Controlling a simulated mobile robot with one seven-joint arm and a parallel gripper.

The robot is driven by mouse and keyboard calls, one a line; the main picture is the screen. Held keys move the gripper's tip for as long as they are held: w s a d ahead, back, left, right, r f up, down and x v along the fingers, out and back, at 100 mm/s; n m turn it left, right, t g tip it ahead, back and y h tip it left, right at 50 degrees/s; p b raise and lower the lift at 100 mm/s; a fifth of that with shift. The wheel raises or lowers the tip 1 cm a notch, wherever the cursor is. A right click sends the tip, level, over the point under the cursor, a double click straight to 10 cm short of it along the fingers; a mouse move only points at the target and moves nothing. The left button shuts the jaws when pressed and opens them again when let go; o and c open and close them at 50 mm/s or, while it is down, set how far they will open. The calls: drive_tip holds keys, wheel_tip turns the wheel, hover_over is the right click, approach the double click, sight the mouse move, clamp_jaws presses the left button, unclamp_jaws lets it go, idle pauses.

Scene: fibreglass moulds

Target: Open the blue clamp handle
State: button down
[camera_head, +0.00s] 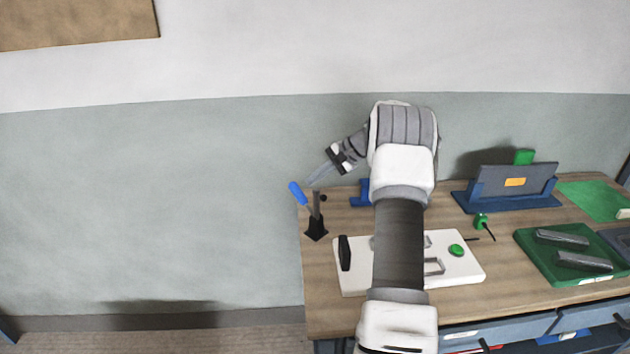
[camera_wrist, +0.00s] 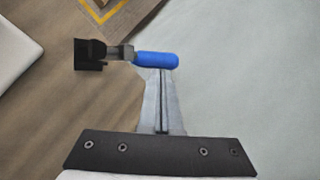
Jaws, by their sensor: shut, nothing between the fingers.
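The blue clamp handle (camera_head: 298,194) stands tilted up and to the left from its black clamp base (camera_head: 316,229) at the left end of the wooden workbench. In the wrist view the blue handle (camera_wrist: 156,60) lies across the picture just beyond my fingertips, with the metal linkage and black base (camera_wrist: 90,52) to its left. My gripper (camera_head: 311,182) is shut and empty, its tips close to the upper end of the handle. The tips (camera_wrist: 162,74) overlap the handle's lower edge in the wrist view. I cannot tell whether they touch it.
On the workbench (camera_head: 325,315), a white board (camera_head: 460,268) with a black handle and green button lies right of the clamp. A blue stand (camera_head: 505,200) and green tray (camera_head: 550,268) lie farther right. Open space lies left of the bench.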

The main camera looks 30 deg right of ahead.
drive_tip(key=w+r+v, duration=0.1)
drive_tip(key=v, duration=1)
drive_tip(key=s+a+r+n+g+h+p, duration=0.15)
drive_tip(key=s+a+r+n, duration=0.4)
drive_tip(key=a, duration=0.65)
drive_tip(key=s+a+r+n+g+h, duration=0.1)
drive_tip(key=s+a+r+n+h, duration=0.15)
drive_tip(key=s+a+r, duration=0.8)
drive_tip(key=s+a+f+n+h, duration=0.1)
drive_tip(key=s+a+f, duration=0.2)
drive_tip(key=s, duration=0.2)
drive_tip(key=s+a+f+n+t+b, duration=0.1)
drive_tip(key=s+a+f+n, duration=0.1)
drive_tip(key=s, duration=0.4)
drive_tip(key=s+a+f+n+t+h+b, duration=0.1)
drive_tip(key=s+a+f+n, duration=0.1)
drive_tip(key=s+a+f, duration=0.1)
drive_tip(key=shift+s+a+f+h, duration=0.35)
drive_tip(key=shift+s+a, duration=0.5)
drive_tip(key=shift+s, duration=0.3)
